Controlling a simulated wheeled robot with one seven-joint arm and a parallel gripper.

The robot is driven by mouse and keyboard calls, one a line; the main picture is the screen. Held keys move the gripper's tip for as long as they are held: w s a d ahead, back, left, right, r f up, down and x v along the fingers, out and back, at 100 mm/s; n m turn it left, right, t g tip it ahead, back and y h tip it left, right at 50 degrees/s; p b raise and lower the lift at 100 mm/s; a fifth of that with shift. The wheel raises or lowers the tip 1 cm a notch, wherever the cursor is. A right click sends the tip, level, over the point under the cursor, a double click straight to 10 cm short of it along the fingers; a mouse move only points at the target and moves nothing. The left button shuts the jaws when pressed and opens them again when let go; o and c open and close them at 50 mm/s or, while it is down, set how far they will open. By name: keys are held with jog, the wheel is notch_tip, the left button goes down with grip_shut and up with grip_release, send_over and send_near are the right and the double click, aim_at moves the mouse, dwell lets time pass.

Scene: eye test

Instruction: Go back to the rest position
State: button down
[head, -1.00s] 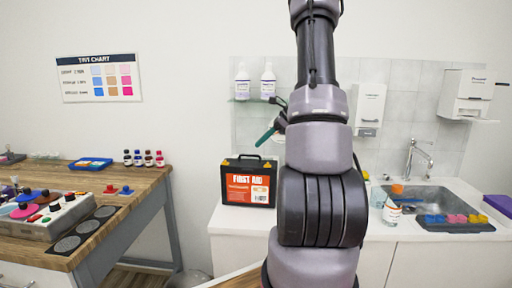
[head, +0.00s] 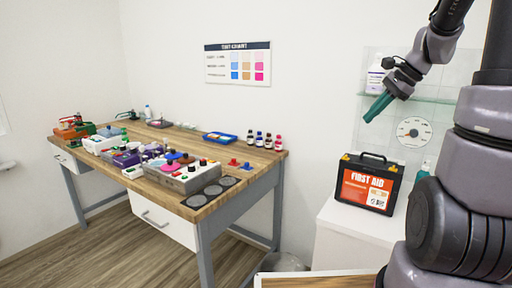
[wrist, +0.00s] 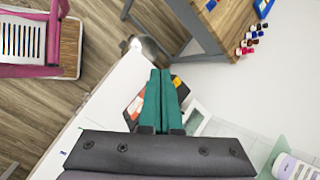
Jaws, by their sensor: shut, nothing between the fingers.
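My gripper (head: 377,106) has green fingers and is raised in front of the wall at the upper right of the head view. My grey arm fills the right side of the head view and hides part of the counter.
A wooden workbench (head: 185,212) with several bottles, trays and boxes stands at the left. A test chart (head: 237,63) hangs on the wall. A shelf with a white bottle (head: 376,76) is close to my gripper.

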jog(key=s+a+r+n+t+h, duration=0.1)
jog(key=s+a+r+n, duration=0.2)
jog(key=s+n, duration=0.3)
jog(key=s+a+r+n+t+h, duration=0.2)
jog(key=s+a+r+n, duration=0.2)
jog(key=s, duration=0.6)
jog(key=a+n, duration=0.2)
jog(key=shift+s+a+r+n, duration=0.15)
jog(key=shift+s+r+n, duration=0.15)
jog(key=shift+s+n, duration=0.1)
dwell(0.5)
